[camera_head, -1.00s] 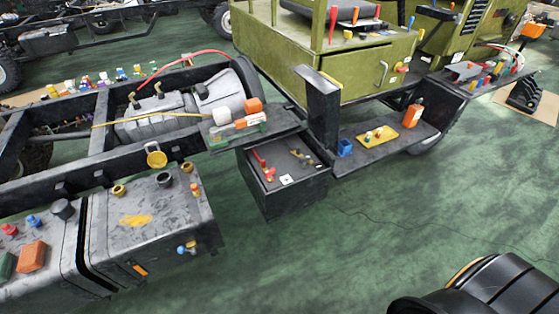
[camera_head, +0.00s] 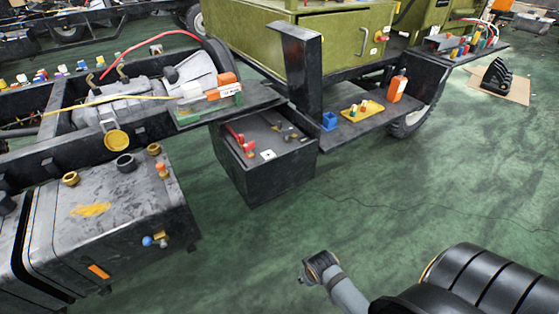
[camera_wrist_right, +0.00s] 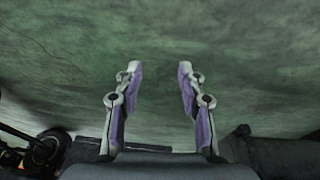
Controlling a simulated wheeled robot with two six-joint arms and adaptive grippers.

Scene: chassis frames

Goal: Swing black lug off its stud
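A black battery-like box (camera_head: 262,185) stands in the middle of the head view, beside the chassis frame. Red fittings (camera_head: 238,140) sit at the left of its top. Small dark and brassy fittings (camera_head: 288,132) sit at the right; the black lug and its stud may be among them, but they are too small to tell apart. My right gripper (camera_wrist_right: 160,68) is open and empty in the right wrist view, with bare green floor ahead of it. It is not seen in the head view, where only part of my arm shows at the bottom. My left gripper is in neither view.
A grey tank (camera_head: 120,215) with caps and valves stands at left. A dark step (camera_head: 365,125) carries a blue cup, a yellow tray and an orange bottle. A black upright post (camera_head: 302,75) rises behind the box. Green floor (camera_head: 400,210) in front is clear.

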